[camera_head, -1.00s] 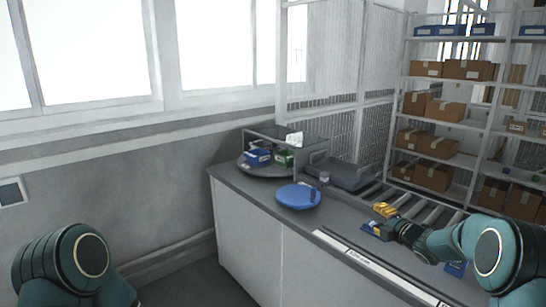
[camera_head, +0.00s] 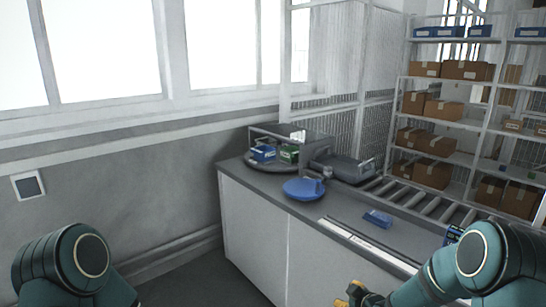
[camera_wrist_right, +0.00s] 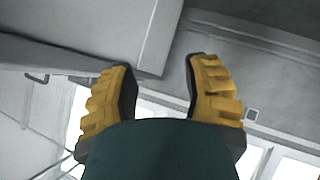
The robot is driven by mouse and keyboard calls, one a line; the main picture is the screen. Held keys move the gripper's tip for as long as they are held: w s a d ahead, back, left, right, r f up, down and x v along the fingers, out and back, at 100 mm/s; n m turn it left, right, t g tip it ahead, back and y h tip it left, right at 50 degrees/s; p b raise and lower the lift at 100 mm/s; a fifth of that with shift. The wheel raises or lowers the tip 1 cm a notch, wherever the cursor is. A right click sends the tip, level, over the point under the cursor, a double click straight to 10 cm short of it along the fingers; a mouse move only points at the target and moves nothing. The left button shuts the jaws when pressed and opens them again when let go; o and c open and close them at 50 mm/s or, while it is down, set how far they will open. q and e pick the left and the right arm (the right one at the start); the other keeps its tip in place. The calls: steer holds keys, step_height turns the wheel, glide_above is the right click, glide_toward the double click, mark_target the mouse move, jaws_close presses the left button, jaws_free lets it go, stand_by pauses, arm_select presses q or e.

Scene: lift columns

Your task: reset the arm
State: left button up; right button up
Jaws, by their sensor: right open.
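My right arm comes in at the lower right of the head view. Its yellow-fingered gripper (camera_head: 352,295) is low at the bottom edge, in front of the counter. In the right wrist view the two yellow fingers of my right gripper (camera_wrist_right: 163,85) are spread wide with nothing between them. My left arm (camera_head: 75,265) shows only as a teal rounded link at the lower left, and its gripper is out of the picture.
A roller conveyor (camera_head: 410,200) runs toward shelves with cartons (camera_head: 432,172). The floor at left is clear.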

steer(key=s+a+f+m+g, duration=0.3)
steer(key=s+a, duration=0.1)
steer(key=s, duration=0.6)
steer(key=s+a+f+m+g, duration=0.3)
steer(key=s+a+f+m, duration=0.1)
steer(key=s, duration=0.5)
steer(key=s+a+f+m+g, duration=0.3)
steer(key=s+a+m, duration=0.1)
steer(key=s, duration=0.6)
steer(key=shift+s+f+y, duration=0.2)
steer(key=shift+s+y, duration=0.1)
